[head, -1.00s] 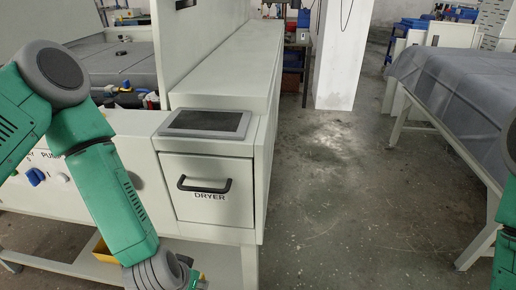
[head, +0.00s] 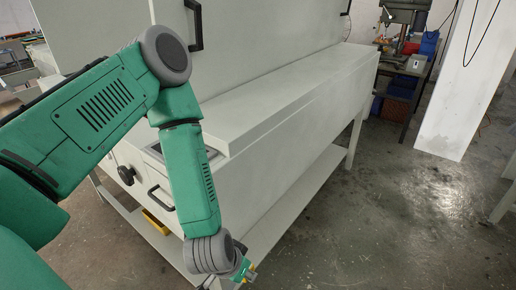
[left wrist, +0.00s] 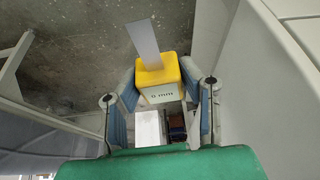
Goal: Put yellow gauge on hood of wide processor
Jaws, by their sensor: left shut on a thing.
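The yellow gauge (left wrist: 158,78) is a yellow block with a "0 mm" label and a thin pale plate sticking out of it. It sits between the fingers of my left gripper (left wrist: 160,88), which is shut on it. In the head view my left gripper (head: 245,271) hangs low in front of the pale grey processor, at the bottom of the picture. The gauge is hard to make out there. The processor has a long ledge (head: 290,88) and an upright hood panel (head: 270,35) with black handles behind it. My right gripper is out of view.
A lower shelf (head: 310,190) runs under the processor. Bare concrete floor (head: 400,230) lies to the right. A white pillar (head: 465,90) and a workbench with a machine (head: 405,65) stand at the back right.

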